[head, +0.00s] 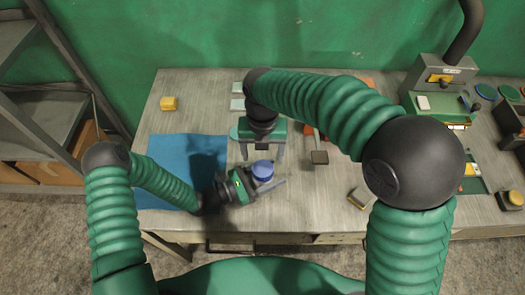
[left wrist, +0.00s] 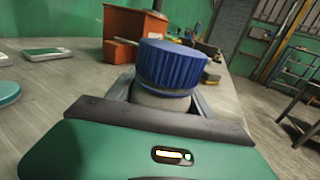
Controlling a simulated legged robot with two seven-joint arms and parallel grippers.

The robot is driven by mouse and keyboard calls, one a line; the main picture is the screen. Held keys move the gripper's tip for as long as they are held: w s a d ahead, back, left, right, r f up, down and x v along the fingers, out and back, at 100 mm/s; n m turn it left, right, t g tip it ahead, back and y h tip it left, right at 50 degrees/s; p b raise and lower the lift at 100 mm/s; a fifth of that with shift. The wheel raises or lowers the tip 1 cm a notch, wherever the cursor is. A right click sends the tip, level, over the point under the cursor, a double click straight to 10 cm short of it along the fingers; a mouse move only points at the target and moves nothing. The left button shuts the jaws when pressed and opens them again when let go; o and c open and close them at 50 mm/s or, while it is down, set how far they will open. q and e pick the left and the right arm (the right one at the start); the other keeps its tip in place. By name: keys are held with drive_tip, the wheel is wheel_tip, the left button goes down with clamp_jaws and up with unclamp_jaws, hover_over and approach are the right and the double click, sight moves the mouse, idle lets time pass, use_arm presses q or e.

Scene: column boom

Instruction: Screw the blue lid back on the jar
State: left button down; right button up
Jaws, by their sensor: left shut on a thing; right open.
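The blue lid (head: 263,168) sits on top of the jar near the front middle of the table. In the left wrist view the ribbed blue lid (left wrist: 172,64) covers the top of the pale jar (left wrist: 160,98); whether its thread is engaged cannot be told. My left gripper (head: 264,178) is shut on the jar's body from the left, below the lid. My right gripper (head: 262,154) is open, its fingers apart and pointing down, just behind the lid in the head view. It does not appear to hold anything.
A blue mat (head: 180,160) lies at the left of the table, with a yellow block (head: 168,103) behind it. A brown block (head: 319,157) and a small yellowish object (head: 360,197) lie to the right. A grey machine (head: 440,80) stands at the back right.

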sight(262, 168)
idle(0.3)
wheel_tip(262, 168, down, 8)
drive_tip(key=shift+f, duration=0.1)
idle(0.4)
